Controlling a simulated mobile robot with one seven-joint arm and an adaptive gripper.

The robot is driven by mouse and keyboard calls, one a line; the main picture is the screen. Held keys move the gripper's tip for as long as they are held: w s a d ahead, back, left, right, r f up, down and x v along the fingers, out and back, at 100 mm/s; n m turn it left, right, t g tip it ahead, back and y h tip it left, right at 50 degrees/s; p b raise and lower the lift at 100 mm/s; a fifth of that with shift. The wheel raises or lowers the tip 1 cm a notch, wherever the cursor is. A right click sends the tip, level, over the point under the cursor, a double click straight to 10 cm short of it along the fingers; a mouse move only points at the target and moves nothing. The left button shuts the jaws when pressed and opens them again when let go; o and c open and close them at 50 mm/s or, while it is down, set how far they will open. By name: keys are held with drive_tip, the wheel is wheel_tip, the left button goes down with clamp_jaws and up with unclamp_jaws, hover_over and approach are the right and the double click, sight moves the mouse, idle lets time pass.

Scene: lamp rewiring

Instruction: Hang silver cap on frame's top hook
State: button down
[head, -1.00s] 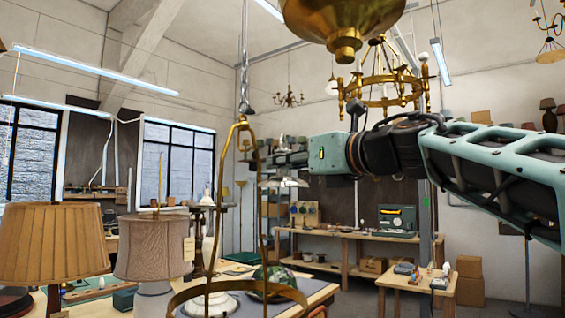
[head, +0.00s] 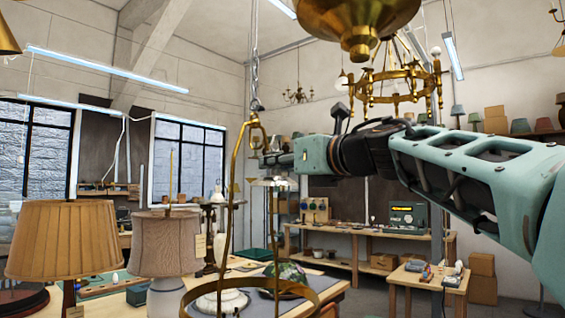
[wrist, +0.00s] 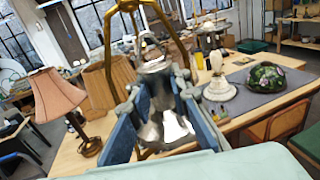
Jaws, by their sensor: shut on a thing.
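The silver cap (wrist: 158,95) is between the blue fingers of my gripper (wrist: 165,105) in the wrist view. It has a narrow neck and flares toward the bottom of the picture. In the head view the cap (head: 276,183) shows as a small bright shape just below my gripper (head: 268,161), whose fingers are hard to make out. The brass frame (head: 230,190) hangs from a chain, with its top hook (head: 254,108) above and left of my gripper. The frame's brass bars (wrist: 101,65) rise close behind the cap in the wrist view. Contact between cap and frame cannot be told.
A pleated lampshade (head: 66,240) and a grey-beige lamp (head: 165,245) stand at left in the head view. A brass fixture (head: 358,22) hangs above my arm. A workbench with a stained-glass shade (wrist: 265,77) lies below.

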drive_tip(key=shift+w+a+p, duration=0.3)
drive_tip(key=shift+w+a, duration=0.5)
drive_tip(key=shift+a, duration=0.25)
drive_tip(key=shift+w+a+p, duration=0.25)
drive_tip(key=shift+w+a, duration=0.55)
drive_tip(key=shift+a, duration=0.25)
drive_tip(key=shift+a, duration=0.1)
drive_tip(key=shift+f, duration=0.2)
drive_tip(key=shift+f+b, duration=0.5)
drive_tip(key=shift+f, duration=0.05)
drive_tip(key=c, duration=1.7)
unclamp_jaws()
